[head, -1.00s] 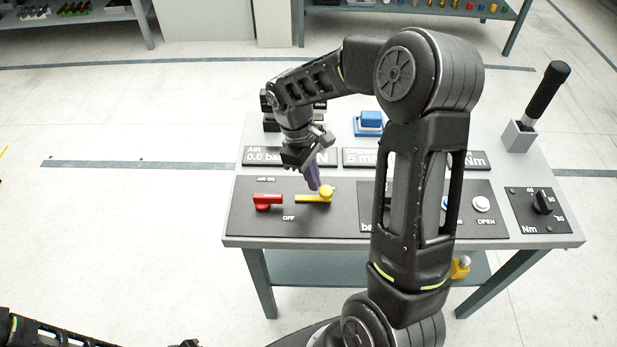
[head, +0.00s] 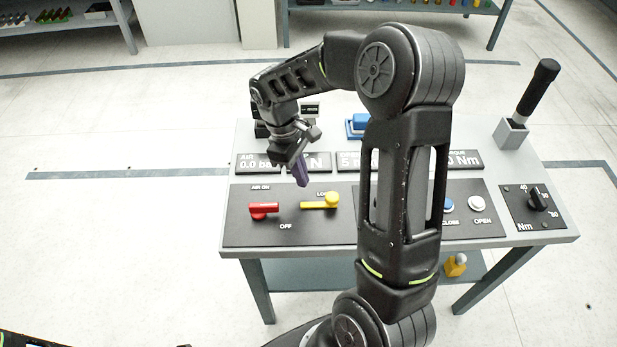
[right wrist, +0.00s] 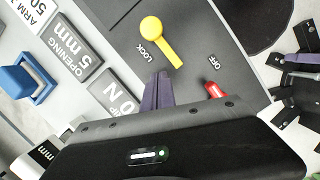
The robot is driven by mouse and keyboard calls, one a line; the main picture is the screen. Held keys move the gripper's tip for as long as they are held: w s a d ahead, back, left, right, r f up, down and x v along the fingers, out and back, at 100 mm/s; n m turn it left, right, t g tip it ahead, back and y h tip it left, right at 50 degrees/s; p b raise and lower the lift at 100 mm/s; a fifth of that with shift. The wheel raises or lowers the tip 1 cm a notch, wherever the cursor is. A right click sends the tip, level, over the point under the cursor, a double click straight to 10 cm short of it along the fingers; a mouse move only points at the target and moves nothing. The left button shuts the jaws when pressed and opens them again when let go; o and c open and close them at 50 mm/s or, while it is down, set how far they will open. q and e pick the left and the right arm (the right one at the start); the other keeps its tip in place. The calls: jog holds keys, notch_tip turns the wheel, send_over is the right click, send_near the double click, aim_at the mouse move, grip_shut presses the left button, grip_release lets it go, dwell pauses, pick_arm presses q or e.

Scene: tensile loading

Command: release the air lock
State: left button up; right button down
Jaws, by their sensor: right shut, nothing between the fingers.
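The yellow lock lever (head: 320,203) lies on the dark control panel, its round knob at the right and its bar pointing left. In the right wrist view the lever (right wrist: 160,40) lies beside the LOCK label. The red air lever (head: 263,208) is to its left, bar pointing right; its red end (right wrist: 214,90) shows in the right wrist view. My right gripper (head: 301,180), with purple fingers, is shut and empty, above and behind the yellow lever, apart from it. In the right wrist view its fingertips (right wrist: 158,88) are together. My left gripper (right wrist: 300,68) seems to show at the right edge, its opening unclear.
Display plates (head: 267,162) stand behind the panel, the air one reading 0.0. A blue button (head: 448,204), a white button (head: 477,203) and a black dial (head: 538,198) are to the right. A black-handled lever (head: 538,88) stands at the back right. My right arm hides the panel's middle.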

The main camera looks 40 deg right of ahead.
jog(key=d+v, duration=0.1)
jog(key=v, duration=0.8)
jog(key=shift+s+a, duration=0.2)
jog(key=shift+a, duration=0.3)
